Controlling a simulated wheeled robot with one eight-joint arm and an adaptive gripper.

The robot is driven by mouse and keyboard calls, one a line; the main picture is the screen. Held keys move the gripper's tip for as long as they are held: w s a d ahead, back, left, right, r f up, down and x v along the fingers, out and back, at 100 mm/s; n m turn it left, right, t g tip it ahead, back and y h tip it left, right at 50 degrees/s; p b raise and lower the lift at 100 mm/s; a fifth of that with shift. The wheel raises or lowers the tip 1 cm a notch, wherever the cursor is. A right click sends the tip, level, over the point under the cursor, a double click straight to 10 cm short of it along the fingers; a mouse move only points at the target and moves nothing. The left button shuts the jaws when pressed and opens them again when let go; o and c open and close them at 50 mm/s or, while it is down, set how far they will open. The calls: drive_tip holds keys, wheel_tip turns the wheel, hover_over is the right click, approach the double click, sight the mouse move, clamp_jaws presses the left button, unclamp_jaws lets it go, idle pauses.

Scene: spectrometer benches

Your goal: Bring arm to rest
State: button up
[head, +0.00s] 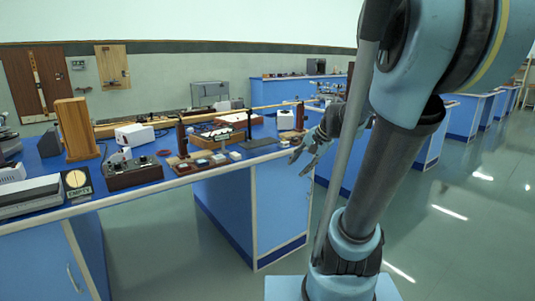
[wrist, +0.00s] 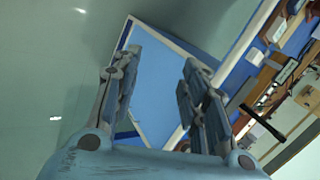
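Beyond the fingers the wrist view shows the blue cabinet side and the grey floor. My arm is bent, with its upper links filling the right of the head view. Part of the gripper's wrist is hidden behind a grey column in the head view.
The near blue bench (head: 105,198) carries several instruments, a wooden block (head: 73,130) and an "EMPTY" sign (head: 77,182). Its edge (wrist: 240,60) runs close to my right finger in the wrist view. Further blue benches (head: 465,117) stand behind. The floor (head: 450,215) at right is clear.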

drive_tip(key=s+d+f+n+g+h, duration=0.1)
drive_tip(key=s+d+f+n+h, duration=0.1)
drive_tip(key=s, duration=0.7)
drive_tip(key=s+d+f+n+g+h, duration=0.1)
drive_tip(key=s+d+f+n+h, duration=0.2)
drive_tip(key=s+f, duration=0.6)
drive_tip(key=s+d+n, duration=0.1)
drive_tip(key=n, duration=0.1)
drive_tip(key=shift+d+n, duration=0.35)
drive_tip(key=shift+n, duration=0.05)
drive_tip(key=shift+s, duration=0.1)
drive_tip(key=shift+w+f, duration=0.15)
drive_tip(key=shift+w, duration=0.25)
